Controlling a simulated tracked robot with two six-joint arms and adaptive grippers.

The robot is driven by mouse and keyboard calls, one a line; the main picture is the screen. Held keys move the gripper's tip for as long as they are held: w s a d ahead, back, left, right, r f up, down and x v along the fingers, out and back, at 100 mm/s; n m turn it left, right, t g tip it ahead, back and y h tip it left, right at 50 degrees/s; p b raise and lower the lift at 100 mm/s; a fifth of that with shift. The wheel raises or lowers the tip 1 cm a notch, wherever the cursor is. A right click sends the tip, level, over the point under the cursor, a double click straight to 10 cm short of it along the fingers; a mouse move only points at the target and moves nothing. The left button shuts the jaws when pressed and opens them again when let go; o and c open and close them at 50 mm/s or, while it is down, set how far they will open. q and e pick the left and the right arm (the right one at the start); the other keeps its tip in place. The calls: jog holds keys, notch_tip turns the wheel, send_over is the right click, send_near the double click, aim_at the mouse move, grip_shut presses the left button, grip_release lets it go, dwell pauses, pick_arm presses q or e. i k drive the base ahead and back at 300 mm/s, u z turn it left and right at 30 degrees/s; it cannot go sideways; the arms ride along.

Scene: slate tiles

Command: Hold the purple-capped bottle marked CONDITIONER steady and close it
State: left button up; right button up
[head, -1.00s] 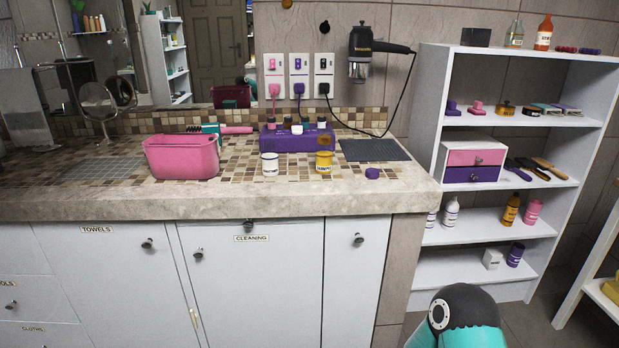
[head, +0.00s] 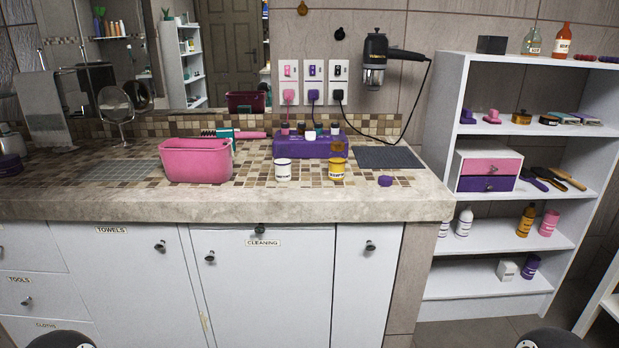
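I cannot make out a bottle marked CONDITIONER; the labels are too small to read. A purple container (head: 530,267) stands on the lowest shelf at right. Neither gripper shows; only dark rounded parts, apparently of my arms, enter at the bottom edge.
A pink bin (head: 196,161), a purple holder (head: 306,147) with small bottles and a dark mat (head: 388,158) are on the counter (head: 250,206). A white shelf unit (head: 444,130) with bottles and brushes stands right. The counter's front strip is clear.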

aim_at(282, 160)
jog(key=z, duration=0.05)
jog(key=i, duration=1)
jog(key=u, duration=0.05)
